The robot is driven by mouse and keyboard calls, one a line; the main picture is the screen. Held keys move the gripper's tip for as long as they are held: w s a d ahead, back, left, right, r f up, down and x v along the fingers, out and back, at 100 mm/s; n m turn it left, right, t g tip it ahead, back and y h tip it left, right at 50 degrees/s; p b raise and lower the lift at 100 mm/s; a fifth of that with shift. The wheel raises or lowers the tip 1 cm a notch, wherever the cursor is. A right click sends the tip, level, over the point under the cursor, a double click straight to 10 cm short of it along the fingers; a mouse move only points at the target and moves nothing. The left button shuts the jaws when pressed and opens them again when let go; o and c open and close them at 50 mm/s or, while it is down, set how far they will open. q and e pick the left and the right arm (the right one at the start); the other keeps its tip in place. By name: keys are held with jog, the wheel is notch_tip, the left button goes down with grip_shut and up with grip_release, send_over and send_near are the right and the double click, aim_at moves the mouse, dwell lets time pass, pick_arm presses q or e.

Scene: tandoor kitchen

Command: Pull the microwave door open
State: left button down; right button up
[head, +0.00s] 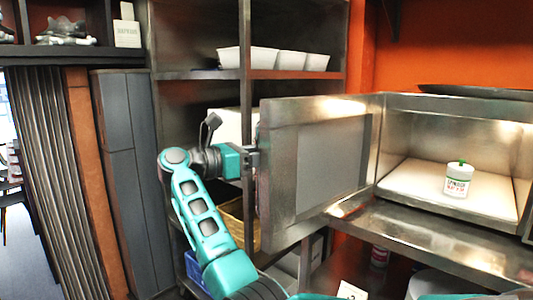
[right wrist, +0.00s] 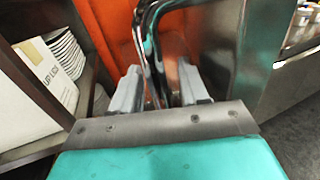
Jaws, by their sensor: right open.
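The steel microwave (head: 450,120) stands at the right in the head view, its front open. Its door (head: 335,155) is swung wide out to the left, with the grey inner panel facing me. My right gripper (head: 252,157) is at the door's free edge, partly hidden by the door. In the right wrist view, my right gripper (right wrist: 160,88) is open, its two pale fingers on either side of dark curved bars (right wrist: 150,45) that look like the handle. I cannot tell whether they touch. The left gripper is not in view.
A white jar with a green cap (head: 458,180) stands inside the microwave on its pale floor (head: 410,180). A steel counter (head: 420,235) is below. Metal shelves with white containers (head: 290,60) stand behind the door. A grey cabinet (head: 130,150) is at the left.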

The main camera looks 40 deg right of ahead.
jog(key=shift+s+d, duration=0.1)
jog(key=shift+d, duration=0.3)
jog(key=shift+c, duration=0.2)
grip_shut()
